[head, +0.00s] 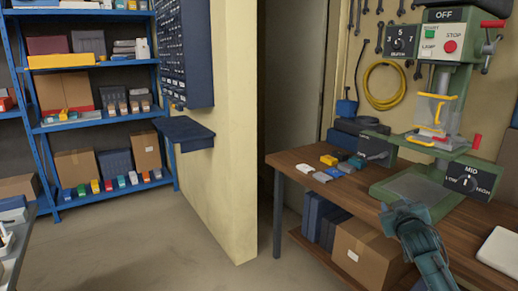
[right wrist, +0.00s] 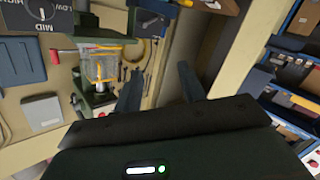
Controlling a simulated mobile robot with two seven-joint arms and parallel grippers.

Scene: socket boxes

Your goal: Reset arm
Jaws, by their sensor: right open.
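My right arm comes in at the lower right of the head view, its end near the front edge of the wooden workbench (head: 330,180). In the right wrist view my right gripper (right wrist: 160,84) has its two fingers apart, with nothing between them. My left gripper does not show. Several small socket boxes (head: 328,160), yellow, grey, blue and dark, lie on the bench's left part, away from my right arm.
A green drill press (head: 445,110) with a clear guard stands on the bench; it also shows in the right wrist view (right wrist: 100,65). A cardboard box (head: 362,250) is under the bench. Blue shelves (head: 100,125) stand at the left. The floor between is clear.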

